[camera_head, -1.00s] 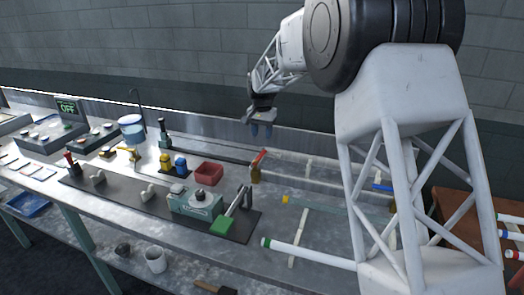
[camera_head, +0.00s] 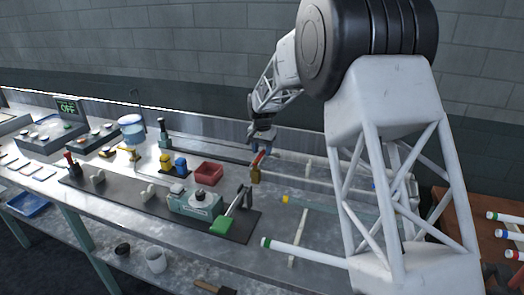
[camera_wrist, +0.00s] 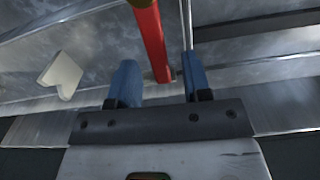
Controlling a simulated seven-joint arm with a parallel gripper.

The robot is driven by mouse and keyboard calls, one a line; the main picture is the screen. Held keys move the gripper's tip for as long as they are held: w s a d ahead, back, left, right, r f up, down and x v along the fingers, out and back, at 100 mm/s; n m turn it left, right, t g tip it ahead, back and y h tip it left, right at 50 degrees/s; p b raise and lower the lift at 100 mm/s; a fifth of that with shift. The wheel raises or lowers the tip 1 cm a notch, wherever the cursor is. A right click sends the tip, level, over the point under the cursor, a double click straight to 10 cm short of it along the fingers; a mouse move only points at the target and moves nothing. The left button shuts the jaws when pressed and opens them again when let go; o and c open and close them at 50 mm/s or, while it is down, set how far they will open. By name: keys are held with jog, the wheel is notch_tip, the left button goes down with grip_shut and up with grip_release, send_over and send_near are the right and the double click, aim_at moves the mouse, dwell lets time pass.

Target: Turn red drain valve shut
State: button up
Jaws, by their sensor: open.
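The red drain valve has a red lever handle (camera_head: 258,158) that stands up at a tilt from a brass body (camera_head: 256,175) on the metal bench. In the wrist view the red handle (camera_wrist: 152,38) comes down from the top edge, its lower end near the gap between my two blue fingers. My gripper (camera_head: 263,148) is open just above and behind the handle. In the wrist view my gripper (camera_wrist: 160,75) has its fingers apart, with the handle nearer the middle of the gap. I cannot tell whether a finger touches it.
A red bin (camera_head: 208,173), yellow and blue bottles, and a green-grey device (camera_head: 195,203) stand to the left. A white tube with a green end (camera_head: 300,250) lies at the right front. A cream bracket (camera_wrist: 62,75) shows in the wrist view.

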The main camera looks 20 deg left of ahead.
jog(key=shift+f, duration=0.15)
grip_shut()
